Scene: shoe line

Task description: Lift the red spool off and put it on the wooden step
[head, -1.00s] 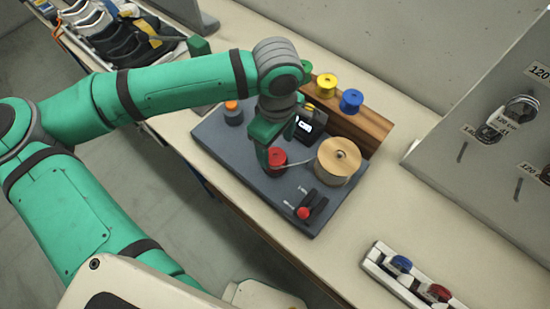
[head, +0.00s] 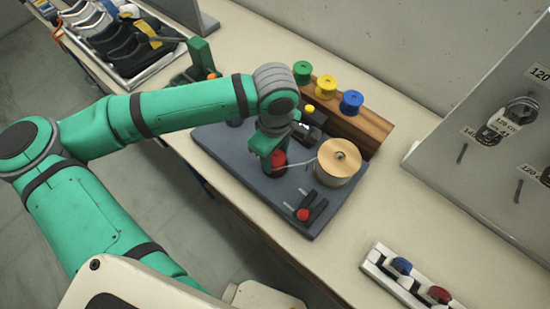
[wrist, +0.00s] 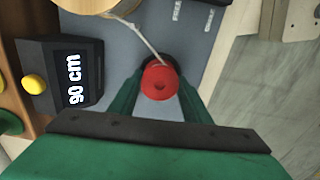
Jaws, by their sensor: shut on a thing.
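The red spool (head: 279,158) is at my gripper (head: 270,158) above the dark grey board in the head view. In the wrist view the red spool (wrist: 159,82) sits between the two green fingers of my gripper (wrist: 158,90), which is shut on it. A pale cord runs from the spool to the large tan reel. I cannot tell whether the spool touches what is beneath it. The wooden step (head: 358,126) stands behind the board and carries a green spool (head: 302,70), a yellow spool (head: 326,84) and a blue spool (head: 350,101) in a row.
The tan reel (head: 338,160) stands on the grey board (head: 235,150), right of my gripper. A black display box reading 90 cm (wrist: 70,75) has a yellow button. A red-knobbed lever (head: 304,214) is at the board's front. Bare step top shows right of the blue spool.

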